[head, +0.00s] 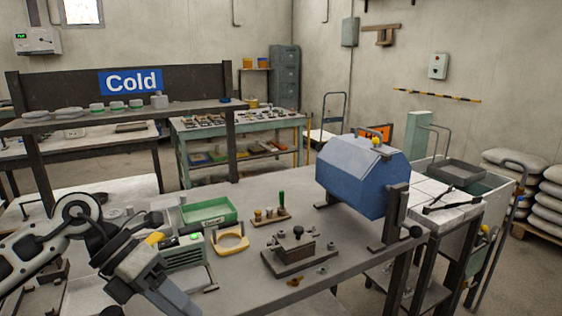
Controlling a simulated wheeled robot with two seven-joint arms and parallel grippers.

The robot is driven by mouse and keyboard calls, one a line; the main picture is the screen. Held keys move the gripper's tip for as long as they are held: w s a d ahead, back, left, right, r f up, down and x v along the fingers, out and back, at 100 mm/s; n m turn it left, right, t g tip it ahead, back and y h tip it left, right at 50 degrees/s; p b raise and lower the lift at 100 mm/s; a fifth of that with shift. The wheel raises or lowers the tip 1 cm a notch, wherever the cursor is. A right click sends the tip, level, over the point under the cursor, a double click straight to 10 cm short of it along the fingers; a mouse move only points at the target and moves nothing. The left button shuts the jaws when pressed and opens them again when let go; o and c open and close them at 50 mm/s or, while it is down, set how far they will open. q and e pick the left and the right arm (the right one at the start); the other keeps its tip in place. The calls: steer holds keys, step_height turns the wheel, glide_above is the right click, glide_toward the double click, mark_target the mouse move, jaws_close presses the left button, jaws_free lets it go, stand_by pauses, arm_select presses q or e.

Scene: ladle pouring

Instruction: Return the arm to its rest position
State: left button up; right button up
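My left arm comes in from the left edge, with a white link and a dark, bent wrist. My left gripper (172,290) is low in the picture, pointing down and right over the front of the grey workbench (345,230). Its fingertips run towards the bottom edge and I cannot make out the gap between them, or anything held. My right arm and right gripper are not in view. The arm hides part of the bench's left side.
Close to the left gripper are a green-grey device (182,252), a green tray (208,212) and a yellow ring (230,240). Further right are a metal fixture (297,250) and a blue drum (362,175). A "Cold" shelf (190,106) stands behind.

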arm_select(q)
steer(key=s+d+n+t+h+b, duration=0.3)
steer(key=d+n+h, duration=0.4)
steer(key=d+h, duration=0.5)
steer(key=w+a+f+n+t+y+b, duration=0.1)
steer(key=a+f+n+t+y, duration=0.2)
steer(key=f+n+t+y, duration=0.7)
steer(key=w+a+f+n+t+y+b, duration=0.1)
steer(key=a+f+n+t+y, duration=0.3)
steer(key=n, duration=1.2)
steer(key=s+a+f+n+g+y+b, duration=0.1)
steer(key=s+f+n+g, duration=0.4)
steer(key=s+f, duration=0.6)
step_height(320, 180, down, 4)
steer(key=shift+a+f+n+y+b, duration=0.25)
steer(key=shift+a+n+y, duration=0.4)
steer(key=shift+n+y, duration=0.4)
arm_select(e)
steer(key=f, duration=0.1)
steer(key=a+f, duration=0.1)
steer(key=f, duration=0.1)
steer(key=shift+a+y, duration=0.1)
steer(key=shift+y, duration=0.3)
